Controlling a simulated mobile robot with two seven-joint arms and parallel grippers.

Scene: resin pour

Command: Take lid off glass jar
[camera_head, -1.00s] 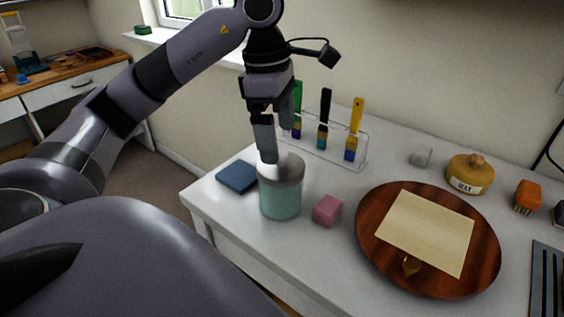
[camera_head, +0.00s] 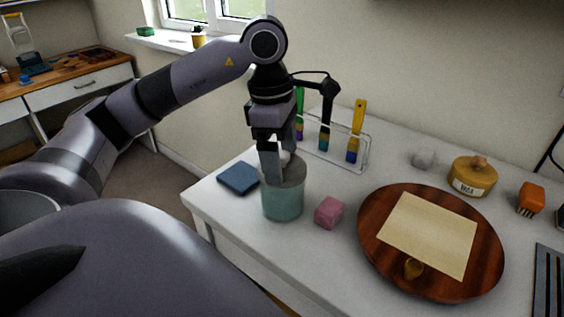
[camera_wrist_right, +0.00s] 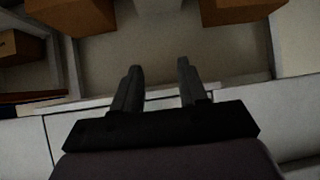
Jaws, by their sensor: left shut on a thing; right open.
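The glass jar (camera_head: 283,206) stands upright on the white table, with blue-green contents. Its grey lid (camera_head: 290,173) sits on top of the jar. My left gripper (camera_head: 279,170) points down over the lid and is shut on its pale knob, which shows only partly between the fingers. My right gripper (camera_wrist_right: 157,85) is open and empty in the right wrist view, away from the jar, with floor and furniture beyond it.
Close to the jar are a blue pad (camera_head: 238,178) and a pink cube (camera_head: 329,212). A brush rack (camera_head: 366,150) stands behind. A round wooden board (camera_head: 374,255) with a paper sheet lies right, near a wax jar (camera_head: 472,177).

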